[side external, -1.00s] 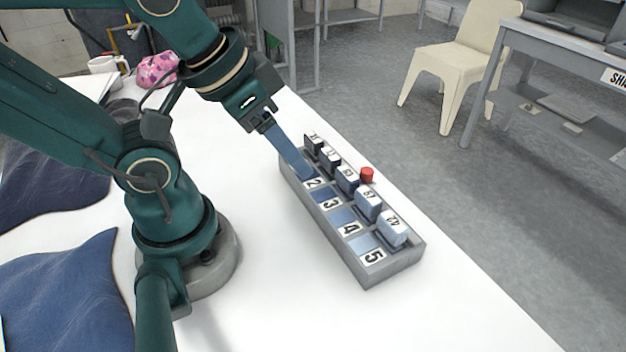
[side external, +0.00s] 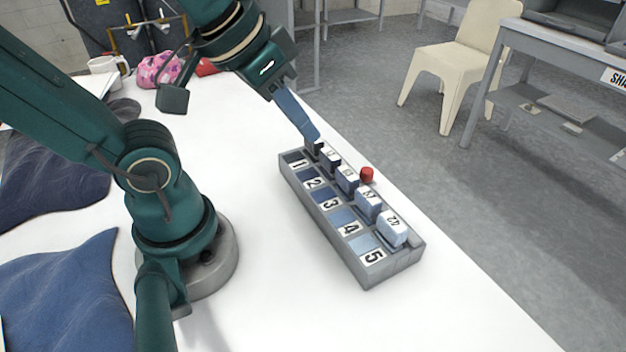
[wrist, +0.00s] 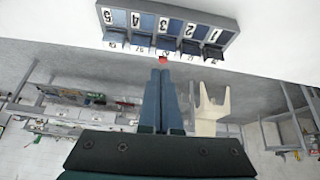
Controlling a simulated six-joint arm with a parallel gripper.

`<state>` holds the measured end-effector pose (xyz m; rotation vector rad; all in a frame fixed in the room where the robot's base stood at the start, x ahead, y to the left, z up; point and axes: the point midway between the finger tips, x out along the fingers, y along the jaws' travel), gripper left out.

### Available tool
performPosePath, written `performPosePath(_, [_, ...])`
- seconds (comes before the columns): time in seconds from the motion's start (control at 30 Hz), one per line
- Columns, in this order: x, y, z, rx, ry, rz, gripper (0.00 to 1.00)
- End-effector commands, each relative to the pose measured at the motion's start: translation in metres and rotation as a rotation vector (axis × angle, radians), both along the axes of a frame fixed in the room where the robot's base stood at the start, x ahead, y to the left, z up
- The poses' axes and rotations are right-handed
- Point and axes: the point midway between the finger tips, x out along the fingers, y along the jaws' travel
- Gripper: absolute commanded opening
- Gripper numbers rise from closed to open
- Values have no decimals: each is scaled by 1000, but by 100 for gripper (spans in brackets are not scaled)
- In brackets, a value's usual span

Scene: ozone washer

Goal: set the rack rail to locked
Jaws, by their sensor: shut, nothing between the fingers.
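The grey rack (side external: 330,232) lies on the white table, with a row of slots numbered 1 to 5. Blue number blocks, such as the pale one (side external: 392,228), stand along its far side. A small red knob (side external: 366,175) sticks up at that side, near the middle; it also shows in the wrist view (wrist: 163,58). I cannot make out the rail itself or any lock marking. My gripper (side external: 316,140) is shut and empty, with its blue fingers at the slot 1 end, close to the first block, which they partly hide. Contact cannot be told.
The table's far edge runs close behind the rack, with open floor beyond. A cream chair (side external: 462,65) and a grey desk (side external: 545,50) stand off the table. A white mug (side external: 108,70) and pink patterned cloth (side external: 158,70) lie at the back left. Bare table (side external: 265,270) lies before the rack.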

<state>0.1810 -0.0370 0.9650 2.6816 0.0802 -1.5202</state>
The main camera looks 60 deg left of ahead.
Motion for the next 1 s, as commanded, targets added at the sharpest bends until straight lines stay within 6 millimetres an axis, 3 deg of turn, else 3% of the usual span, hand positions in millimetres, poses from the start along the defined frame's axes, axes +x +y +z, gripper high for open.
performPosePath(0.1, [30,4,17,-11,5,48,0])
performPosePath(0.27, [73,10,27,-19,34,108,0])
performPosePath(0.53, [138,21,7,-18,116,177,0])
performPosePath(0.7, [154,24,-14,-11,170,184,0])
performPosePath(1.0, [159,26,-43,-9,210,186,0])
